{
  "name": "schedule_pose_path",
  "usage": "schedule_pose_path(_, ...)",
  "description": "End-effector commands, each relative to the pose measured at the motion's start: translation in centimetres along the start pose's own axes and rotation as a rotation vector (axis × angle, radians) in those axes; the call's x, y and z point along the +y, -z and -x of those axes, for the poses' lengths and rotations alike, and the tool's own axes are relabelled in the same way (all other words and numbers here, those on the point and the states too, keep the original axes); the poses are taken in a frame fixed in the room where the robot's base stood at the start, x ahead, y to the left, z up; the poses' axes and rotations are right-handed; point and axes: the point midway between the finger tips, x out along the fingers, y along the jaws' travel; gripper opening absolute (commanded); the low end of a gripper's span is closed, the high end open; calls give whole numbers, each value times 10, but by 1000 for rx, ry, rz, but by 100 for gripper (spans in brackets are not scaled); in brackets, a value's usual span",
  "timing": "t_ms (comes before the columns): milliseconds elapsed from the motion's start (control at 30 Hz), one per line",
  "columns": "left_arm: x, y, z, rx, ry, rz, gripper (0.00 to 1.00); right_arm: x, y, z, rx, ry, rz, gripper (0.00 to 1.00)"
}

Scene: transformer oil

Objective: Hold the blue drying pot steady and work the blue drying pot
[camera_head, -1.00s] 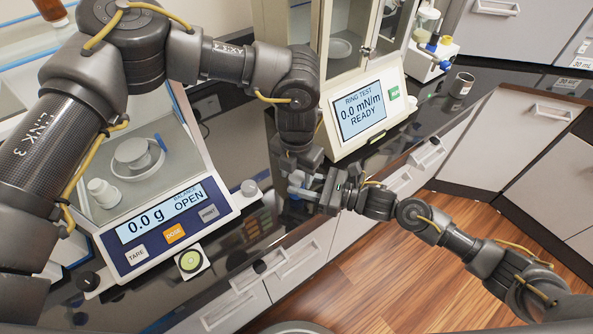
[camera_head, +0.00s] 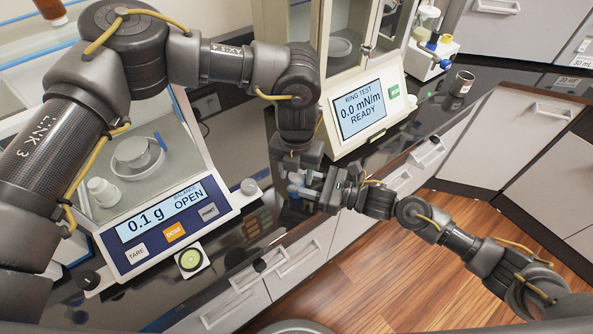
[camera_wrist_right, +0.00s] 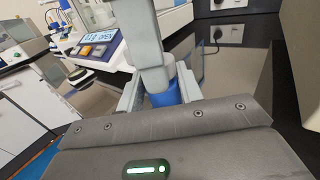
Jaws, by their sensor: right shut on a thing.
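The blue drying pot (camera_wrist_right: 166,94) shows low between the fingers of my right gripper (camera_wrist_right: 160,100) in the right wrist view. My right gripper is shut on its sides. My left gripper (camera_wrist_right: 155,72) comes down from above to the top of the pot and hides part of it; I cannot tell whether its jaws are open or shut. In the head view my left gripper (camera_head: 299,160) and right gripper (camera_head: 305,186) meet over the dark bench, and they largely hide the pot.
A balance (camera_head: 165,220) reading 0.1 g and OPEN stands at left, with a white dish (camera_head: 133,155) inside. A ring test instrument (camera_head: 362,110) reading READY stands just behind the grippers. A small grey cup (camera_head: 461,84) is at right. Drawers (camera_head: 300,260) lie below the bench edge.

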Motion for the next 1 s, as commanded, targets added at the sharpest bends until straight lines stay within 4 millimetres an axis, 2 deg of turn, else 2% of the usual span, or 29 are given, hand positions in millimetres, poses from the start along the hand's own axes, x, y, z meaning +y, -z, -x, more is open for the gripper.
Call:
schedule_pose_path(367, 0, 0, 2, -1, 0, -1, 56, 0, 0, 0, -1, 0, 0, 0)
schedule_pose_path(467, 0, 0, 9, -2, 0, -1, 56, 0, 0, 0, -1, 0, 0, 0)
schedule_pose_path(700, 0, 0, 40, -2, 0, -1, 56, 0, 0, 0, -1, 0, 0, 0)
schedule_pose_path(867, 0, 0, 46, 0, 0, -3, 53, 0, 0, 0, -1, 0, 0, 0)
schedule_pose_path(1000, 0, -1, 60, -3, -1, -93, 53, 0, 0, 0, -1, 0, 0, 0)
